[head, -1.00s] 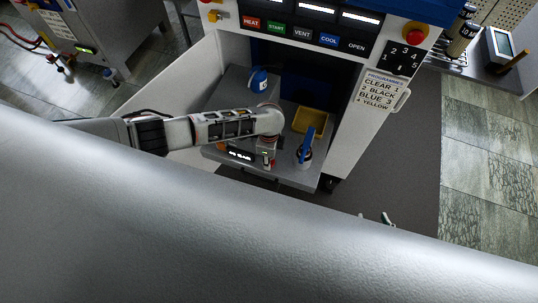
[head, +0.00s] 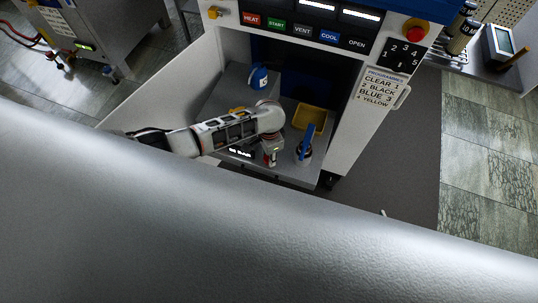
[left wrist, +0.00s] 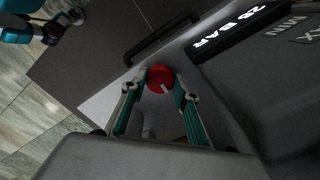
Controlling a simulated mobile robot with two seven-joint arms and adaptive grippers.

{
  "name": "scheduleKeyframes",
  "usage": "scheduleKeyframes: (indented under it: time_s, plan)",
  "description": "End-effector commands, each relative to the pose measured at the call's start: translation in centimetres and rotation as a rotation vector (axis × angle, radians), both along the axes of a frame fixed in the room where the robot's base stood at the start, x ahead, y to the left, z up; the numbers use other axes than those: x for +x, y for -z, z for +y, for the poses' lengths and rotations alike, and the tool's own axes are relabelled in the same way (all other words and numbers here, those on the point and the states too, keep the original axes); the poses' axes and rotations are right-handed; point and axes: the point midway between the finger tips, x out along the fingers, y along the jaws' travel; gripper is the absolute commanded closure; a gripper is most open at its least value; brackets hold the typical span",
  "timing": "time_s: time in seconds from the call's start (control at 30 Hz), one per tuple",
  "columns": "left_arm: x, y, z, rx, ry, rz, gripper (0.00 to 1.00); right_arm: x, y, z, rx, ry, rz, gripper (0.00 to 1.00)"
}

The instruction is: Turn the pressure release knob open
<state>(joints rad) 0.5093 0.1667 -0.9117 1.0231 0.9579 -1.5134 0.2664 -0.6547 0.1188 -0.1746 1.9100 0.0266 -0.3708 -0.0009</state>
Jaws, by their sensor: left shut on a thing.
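The red knob (left wrist: 160,78) has a white pointer mark and shows in the left wrist view, between the teal fingers of my left gripper (left wrist: 157,92). The fingers are shut on it from both sides. The pointer mark slants down to the right. In the head view my left gripper (head: 270,157) reaches down at the front of the grey unit, and the knob is mostly hidden there. A small part of what looks like my right gripper (head: 383,212) shows above my arm; its jaws cannot be made out.
A blue-handled valve (head: 305,146) stands just right of my left gripper, with a yellow tray (head: 313,118) behind it. The press's white side panel (head: 346,140) bounds the right. A black handle (left wrist: 165,35) lies near the knob.

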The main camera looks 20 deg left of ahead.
Motion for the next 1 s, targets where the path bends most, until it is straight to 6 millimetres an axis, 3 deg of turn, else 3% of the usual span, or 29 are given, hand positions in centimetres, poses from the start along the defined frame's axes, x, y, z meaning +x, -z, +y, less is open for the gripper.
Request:
scheduleKeyframes:
  time_s: [0.53,0.57,0.6,1.0]
  plan:
    - [-0.35,0.25,-0.12,-0.003,-0.023,0.006,0.92,0.04,0.05,-0.42,-0.008,-0.001,0.000,0.60]
    - [-0.36,0.25,-0.11,-0.002,-0.023,0.006,0.63,0.05,0.04,-0.40,-0.007,0.000,0.000,0.60]
    - [-0.34,0.24,-0.11,-0.002,-0.023,0.006,0.53,0.05,0.04,-0.37,-0.007,0.000,0.000,0.60]
    - [-0.05,-0.18,-0.08,-0.002,-0.022,0.001,0.53,-0.08,0.13,-0.10,-0.001,0.003,0.003,0.60]
